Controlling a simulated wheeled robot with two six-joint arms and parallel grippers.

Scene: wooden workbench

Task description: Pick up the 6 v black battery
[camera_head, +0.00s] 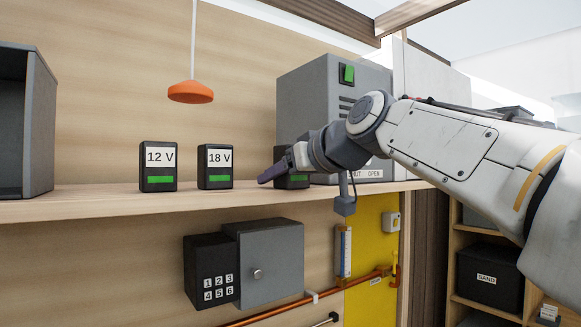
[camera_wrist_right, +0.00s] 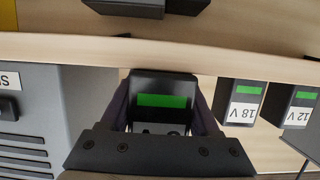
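A black battery with a green strip (camera_head: 292,182) stands on the shelf, mostly behind my right gripper (camera_head: 274,172); its label is hidden. In the right wrist view, which is upside down, this battery (camera_wrist_right: 162,88) sits between the two spread fingers of my right gripper (camera_wrist_right: 162,108). I cannot tell whether the fingers touch it. The 18 V battery (camera_head: 215,166) stands to its left, and the 12 V battery (camera_head: 158,166) is further left. Both also show in the right wrist view, the 18 V (camera_wrist_right: 240,101) and the 12 V (camera_wrist_right: 293,105). My left gripper is not in view.
A grey cabinet (camera_head: 310,92) with a green switch stands right behind the gripper. An orange lamp (camera_head: 190,92) hangs above the shelf (camera_head: 85,197). A grey open box (camera_head: 42,125) is at the far left. A keypad box (camera_head: 211,271) is mounted below.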

